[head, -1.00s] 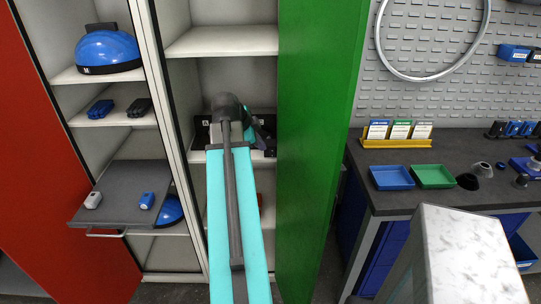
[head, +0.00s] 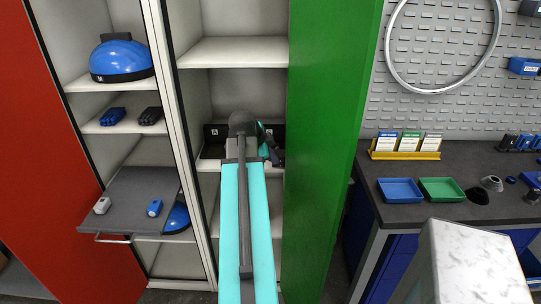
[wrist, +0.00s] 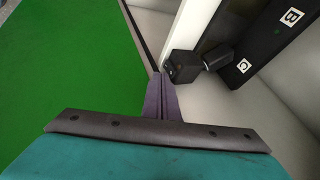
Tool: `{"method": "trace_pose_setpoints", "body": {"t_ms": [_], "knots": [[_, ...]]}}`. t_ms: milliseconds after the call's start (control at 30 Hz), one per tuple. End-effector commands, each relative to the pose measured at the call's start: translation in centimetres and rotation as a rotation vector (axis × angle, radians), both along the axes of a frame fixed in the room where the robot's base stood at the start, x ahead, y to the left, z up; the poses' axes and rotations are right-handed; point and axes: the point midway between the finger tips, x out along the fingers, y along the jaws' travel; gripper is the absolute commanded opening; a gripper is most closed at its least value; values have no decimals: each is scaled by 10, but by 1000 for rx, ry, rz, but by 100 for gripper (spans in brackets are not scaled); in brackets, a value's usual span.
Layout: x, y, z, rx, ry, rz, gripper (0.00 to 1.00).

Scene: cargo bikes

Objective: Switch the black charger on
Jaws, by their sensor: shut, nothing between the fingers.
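In the wrist view, my gripper (wrist: 162,98) is shut and empty, its purple fingers together. Its tips are close below a small black block (wrist: 182,67) at the shelf edge; whether they touch it I cannot tell. A black cylindrical part (wrist: 217,56) sits beside this block, toward a black panel (wrist: 262,42) with white labels B and C. The block may be the black charger, but no switch or light is clear. In the head view, the black panel (head: 213,131) shows label A at the back of the middle cabinet; my arm hides much of that shelf.
The open green door (head: 330,150) stands close to the right of my arm. A white divider (head: 168,120) is on the left. The left cabinet holds a blue helmet (head: 121,58) and a pulled-out grey tray (head: 140,200). A dark workbench (head: 400,214) stands at the right.

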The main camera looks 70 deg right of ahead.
Motion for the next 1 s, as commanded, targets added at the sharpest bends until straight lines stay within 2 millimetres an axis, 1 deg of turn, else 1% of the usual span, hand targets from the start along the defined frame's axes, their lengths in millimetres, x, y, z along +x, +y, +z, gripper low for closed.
{"method": "trace_pose_setpoints", "body": {"t_ms": [533, 733, 1000], "knots": [[-9, -29, -42, 2, 0, -2, 0], [-11, -34, -50, 1, 0, -1, 0], [-12, -35, -53, 0, -1, -1, 0]]}}
